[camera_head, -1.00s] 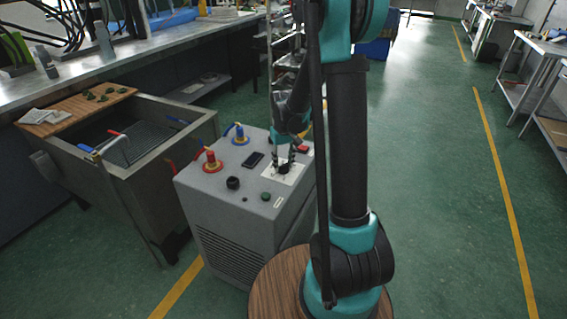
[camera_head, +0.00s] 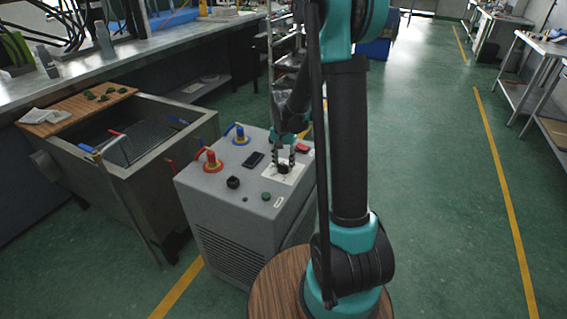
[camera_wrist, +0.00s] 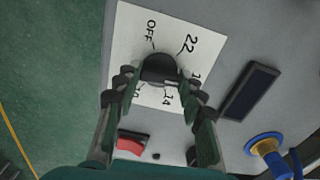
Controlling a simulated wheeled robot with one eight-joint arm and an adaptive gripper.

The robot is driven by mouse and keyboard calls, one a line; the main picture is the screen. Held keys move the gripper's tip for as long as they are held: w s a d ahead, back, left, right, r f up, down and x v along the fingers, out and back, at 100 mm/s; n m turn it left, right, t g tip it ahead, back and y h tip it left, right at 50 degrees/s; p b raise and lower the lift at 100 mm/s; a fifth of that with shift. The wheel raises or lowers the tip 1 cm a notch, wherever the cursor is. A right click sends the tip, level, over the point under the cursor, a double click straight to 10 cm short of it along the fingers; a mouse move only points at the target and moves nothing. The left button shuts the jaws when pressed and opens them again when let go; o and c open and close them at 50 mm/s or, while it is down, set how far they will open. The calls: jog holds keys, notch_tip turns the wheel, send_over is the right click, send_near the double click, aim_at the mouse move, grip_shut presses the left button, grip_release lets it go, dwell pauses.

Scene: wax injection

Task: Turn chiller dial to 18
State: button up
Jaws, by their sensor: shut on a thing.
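The chiller (camera_head: 225,196) is a grey box with controls on its top. Its black dial (camera_wrist: 158,67) sits on a white plate (camera_wrist: 125,38) with OFF, 22 and 14 readable; other numbers are partly hidden by the fingers. A small pale mark shows at the dial's edge on the side of the 14. My gripper (camera_wrist: 157,80) is closed around the dial, one finger on each side. In the head view my gripper (camera_head: 284,160) points down onto the plate.
A red switch (camera_wrist: 132,143) and a dark display (camera_wrist: 250,91) flank the plate. Blue (camera_head: 240,135) and red (camera_head: 211,161) valves, a black knob (camera_head: 233,183) and a green button (camera_head: 266,197) share the top. A metal tank (camera_head: 165,115) stands left.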

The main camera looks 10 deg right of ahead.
aim_at(283, 165)
jog(key=shift+m, duration=0.4)
jog(key=o, duration=1.2)
jog(key=shift+c, duration=0.2)
notch_tip(283, 165, up, 12)
jog(key=s+d+f+n+t, duration=0.2)
jog(key=s+f+n, duration=0.1)
jog(key=s, duration=0.8)
jog(key=s+d+f+n+t, duration=0.2)
jog(key=s+f+n, duration=0.2)
jog(key=s, duration=0.7)
jog(key=shift+d+f, duration=0.35)
jog(key=shift+f, duration=0.25)
